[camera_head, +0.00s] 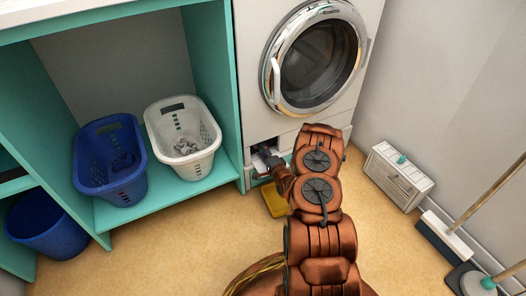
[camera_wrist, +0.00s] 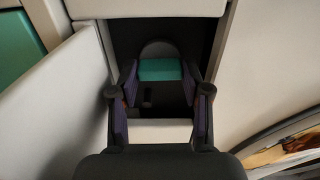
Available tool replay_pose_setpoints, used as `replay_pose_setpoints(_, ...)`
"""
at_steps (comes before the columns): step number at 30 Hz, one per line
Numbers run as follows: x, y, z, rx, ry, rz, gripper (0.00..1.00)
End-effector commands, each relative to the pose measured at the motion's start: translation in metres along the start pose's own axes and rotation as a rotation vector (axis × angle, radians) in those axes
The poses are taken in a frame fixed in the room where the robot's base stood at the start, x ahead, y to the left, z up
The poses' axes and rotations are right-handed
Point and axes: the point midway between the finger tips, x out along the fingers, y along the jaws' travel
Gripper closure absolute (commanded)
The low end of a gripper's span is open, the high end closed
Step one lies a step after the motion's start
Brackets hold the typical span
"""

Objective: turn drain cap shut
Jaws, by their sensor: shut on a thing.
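The drain cap (camera_wrist: 158,48) is a dark round disc with a teal grip bar (camera_wrist: 160,70), set in a dark recess low on the washing machine (camera_head: 252,100). In the wrist view the bar lies level across the picture. My gripper (camera_wrist: 160,84) has a finger at each end of the bar and is shut on it. In the head view my gripper (camera_head: 268,162) reaches into the opening at the machine's lower left corner. The cap is hidden there.
A white flap (camera_wrist: 62,105) stands open beside the recess. A yellow tray-like thing (camera_head: 274,203) lies on the floor below. Blue (camera_head: 100,180) and white (camera_head: 192,160) baskets stand on the shelf to the left. A white slatted box (camera_head: 398,178) and brooms are at the right.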

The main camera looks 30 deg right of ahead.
Motion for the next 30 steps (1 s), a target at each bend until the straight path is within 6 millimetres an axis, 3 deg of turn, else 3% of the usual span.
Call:
replay_pose_setpoints(18,0.0002,0.0004,0.0013,0.044,-0.003,0.001,0.87)
replay_pose_setpoints(19,0.0002,0.0004,0.0013,0.044,-0.003,0.001,0.5)
replay_pose_setpoints(26,0.0,0.0003,0.0003,0.043,-0.001,0.001,0.27)
replay_pose_setpoints(30,-0.0005,0.001,-0.0002,0.043,0.001,0.002,0.27)
